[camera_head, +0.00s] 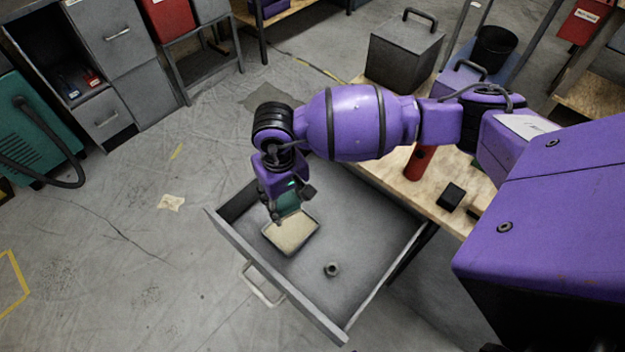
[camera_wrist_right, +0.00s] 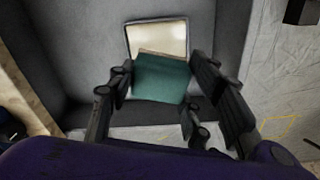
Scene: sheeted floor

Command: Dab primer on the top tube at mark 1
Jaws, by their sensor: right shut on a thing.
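My right gripper (camera_head: 291,205) points down over an open grey drawer (camera_head: 362,228) and is shut on a teal block (camera_head: 288,200). In the right wrist view, the teal block (camera_wrist_right: 160,78) sits between the two dark fingers of my gripper (camera_wrist_right: 155,105). A shallow tray with a cream-coloured inside (camera_head: 291,236) lies in the drawer. It also shows in the right wrist view (camera_wrist_right: 157,36), partly covered by the block. I cannot tell whether the block touches the tray. No tube or mark can be made out. My left gripper is out of view.
On the wooden bench (camera_head: 388,178) are a red cylinder (camera_head: 418,163), a black block (camera_head: 451,196) and a grey case (camera_head: 403,55). Cabinets (camera_head: 110,50) and a teal machine (camera_head: 32,135) stand at left. The floor between is mostly clear.

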